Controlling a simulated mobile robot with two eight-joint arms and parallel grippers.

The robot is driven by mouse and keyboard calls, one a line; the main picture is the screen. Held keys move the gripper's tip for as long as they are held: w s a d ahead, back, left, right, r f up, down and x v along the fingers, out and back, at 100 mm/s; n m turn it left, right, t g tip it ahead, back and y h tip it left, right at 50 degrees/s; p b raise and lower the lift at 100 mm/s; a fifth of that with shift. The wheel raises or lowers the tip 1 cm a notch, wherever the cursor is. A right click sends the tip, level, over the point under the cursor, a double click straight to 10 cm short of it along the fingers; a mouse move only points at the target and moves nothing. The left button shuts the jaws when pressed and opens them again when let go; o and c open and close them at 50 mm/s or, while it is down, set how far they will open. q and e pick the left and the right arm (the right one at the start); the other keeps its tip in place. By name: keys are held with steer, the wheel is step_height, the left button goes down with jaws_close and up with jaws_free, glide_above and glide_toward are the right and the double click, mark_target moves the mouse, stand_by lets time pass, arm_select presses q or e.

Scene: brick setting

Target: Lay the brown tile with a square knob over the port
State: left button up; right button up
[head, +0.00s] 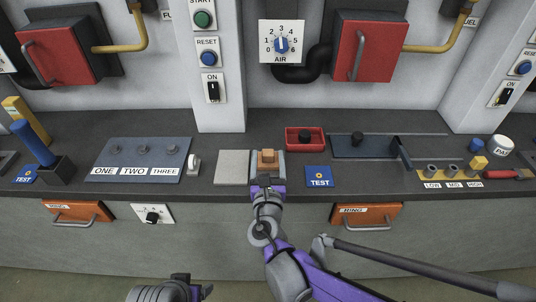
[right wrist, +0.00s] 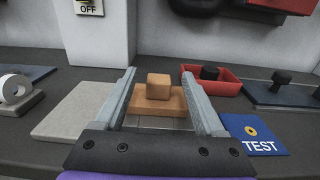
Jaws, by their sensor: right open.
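The brown tile (head: 268,163) with its square knob (right wrist: 158,86) lies flat on the counter, right of a pale grey slab (head: 233,167). My right gripper (head: 268,170) is open, its two pale fingers on either side of the tile, with a gap to the knob on both sides. In the right wrist view the tile (right wrist: 157,104) shows between the fingers, and I cannot tell whether they touch its edges. I cannot make out a port for certain. My left gripper (head: 190,287) is at the bottom edge, partly cut off, its jaws unclear.
A red tray (head: 291,141) with a black-knobbed piece stands behind and right of the tile. A blue TEST plate (head: 319,177) lies close on the right. A ONE-TWO-THREE panel (head: 118,160) is at left.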

steer(key=s, duration=1)
steer(key=s+d+f+m+g+h, duration=0.2)
steer(key=s+d+f+m+g, duration=0.15)
steer(key=d+m, duration=0.6)
steer(key=s+d+f+m+g+h, duration=0.3)
steer(key=d+f+m+g, duration=0.2)
steer(key=d+m, duration=0.45)
steer(key=s+f+m+g+y, duration=0.2)
steer(key=s+m, duration=0.4)
steer(key=m, duration=0.2)
steer(key=s+a+f+m+g+y, duration=0.1)
steer(key=s+f+m+g+y, duration=0.1)
steer(key=s+m, duration=0.4)
steer(key=m+y, duration=0.1)
steer(key=m, duration=0.2)
steer(key=shift+a+f+g, duration=0.15)
steer(key=shift+f+g, duration=0.2)
steer(key=shift+s, duration=0.1)
